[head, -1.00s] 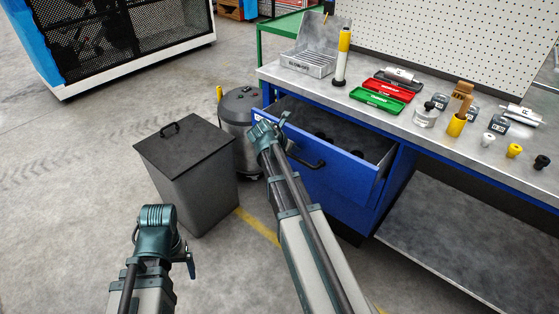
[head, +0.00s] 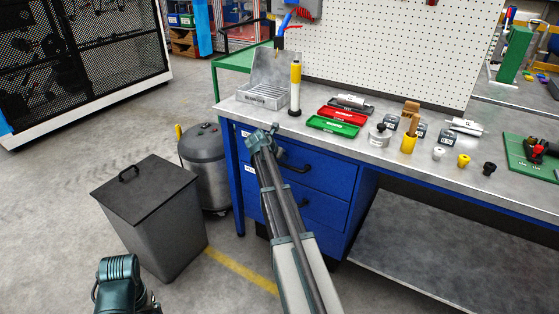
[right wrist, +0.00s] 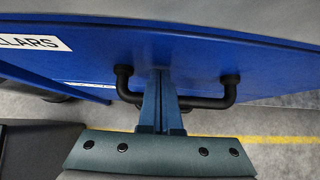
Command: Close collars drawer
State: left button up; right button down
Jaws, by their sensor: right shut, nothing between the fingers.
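The collars drawer (head: 325,173) is the upper drawer of the blue cabinet under the workbench. Its front looks flush with the cabinet, or nearly so. In the right wrist view its blue front (right wrist: 200,55) carries a label ending in "LLARS" (right wrist: 30,40) and a black bar handle (right wrist: 205,102). My right gripper (right wrist: 160,80) is shut and empty, its fingertips at the drawer front between the handle's two posts. In the head view my right gripper (head: 275,131) partly covers the drawer's left side. My left arm shows at the bottom left; its fingers are not clear.
A lower drawer (head: 325,210) with its own handle sits below. A grey lidded bin (head: 150,220) and a metal drum (head: 205,165) stand left of the cabinet. The workbench (head: 380,160) above holds trays, a yellow-white cylinder (head: 295,88) and small parts. Open floor lies at the left.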

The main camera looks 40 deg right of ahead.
jog(key=shift+w+d+r, duration=0.15)
jog(key=shift+w+d, duration=0.05)
jog(key=shift+d, duration=0.15)
jog(key=p+v, duration=0.7)
jog(key=v, duration=0.3)
jog(key=shift+s+a, duration=0.2)
jog(key=shift+a, duration=0.1)
jog(key=s+a+f+m+y, duration=0.1)
jog(key=s+a+f+m, duration=0.15)
jog(key=a, duration=0.55)
jog(key=s+a+f+m+y, duration=0.1)
jog(key=s+a+m+y, duration=0.15)
jog(key=a, duration=0.65)
jog(key=s+a+f+m+g+y, duration=0.1)
jog(key=s+a+m+g+y, duration=0.1)
jog(key=s+a+m, duration=0.8)
jog(key=s+a+f+m+g+y, duration=0.2)
jog(key=s+a+m, duration=0.2)
jog(key=s+a, duration=1.15)
notch_tip(320, 180, up, 16)
jog(key=w+a+p, duration=0.1)
jog(key=w+p, duration=0.2)
jog(key=p, duration=1.2)
jog(key=shift+f+p, duration=0.15)
jog(key=shift+p, duration=0.25)
